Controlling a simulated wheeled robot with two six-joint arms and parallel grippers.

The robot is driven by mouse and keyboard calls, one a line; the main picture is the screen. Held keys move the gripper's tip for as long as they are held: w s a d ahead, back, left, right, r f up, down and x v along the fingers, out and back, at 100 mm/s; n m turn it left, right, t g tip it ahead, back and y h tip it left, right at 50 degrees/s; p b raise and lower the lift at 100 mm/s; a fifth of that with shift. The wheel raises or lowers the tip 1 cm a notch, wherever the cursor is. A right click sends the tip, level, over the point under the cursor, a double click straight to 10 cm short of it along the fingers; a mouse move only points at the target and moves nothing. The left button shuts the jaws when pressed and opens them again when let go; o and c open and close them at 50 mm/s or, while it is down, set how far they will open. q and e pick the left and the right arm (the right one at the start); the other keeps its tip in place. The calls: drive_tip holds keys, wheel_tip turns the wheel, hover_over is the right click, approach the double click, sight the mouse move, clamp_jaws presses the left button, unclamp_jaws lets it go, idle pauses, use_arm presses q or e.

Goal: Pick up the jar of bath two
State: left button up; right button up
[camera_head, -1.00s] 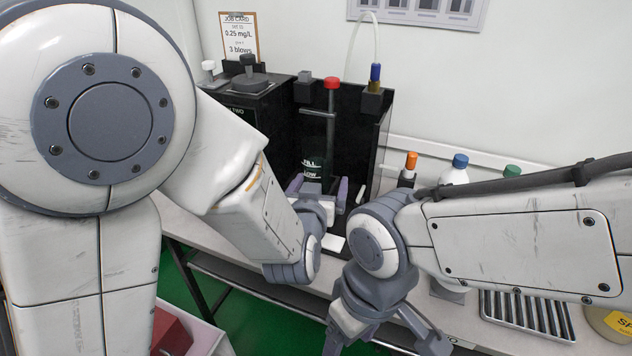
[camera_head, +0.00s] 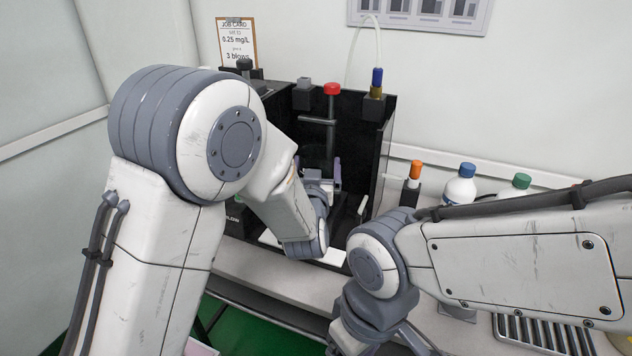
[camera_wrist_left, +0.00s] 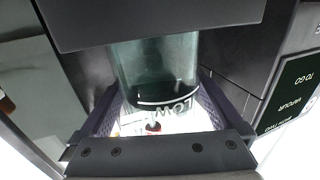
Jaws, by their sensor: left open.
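The jar (camera_wrist_left: 160,72) is clear, greenish glass with white lettering that reads "LOW". In the left wrist view it stands between the two fingers of my left gripper (camera_wrist_left: 155,105), with its upper part hidden by a dark edge. I cannot tell whether either finger touches it. In the head view my left gripper (camera_head: 320,172) is open, its purple-grey fingers inside the black bath housing (camera_head: 350,125); there the jar is hard to make out behind it. My right gripper is mostly cut off at the bottom edge of the head view.
A red-topped post (camera_head: 331,90) and a blue-capped fitting with a tube (camera_head: 376,82) stand above the housing. To the right are an orange-capped bottle (camera_head: 413,175), a blue-capped bottle (camera_head: 460,185) and a green-capped bottle (camera_head: 518,184). A slatted metal tray (camera_head: 540,335) lies at front right.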

use_arm(q)
drive_tip(key=shift+w, duration=0.55)
drive_tip(key=c, duration=1.5)
drive_tip(key=shift+r, duration=0.1)
clamp_jaws()
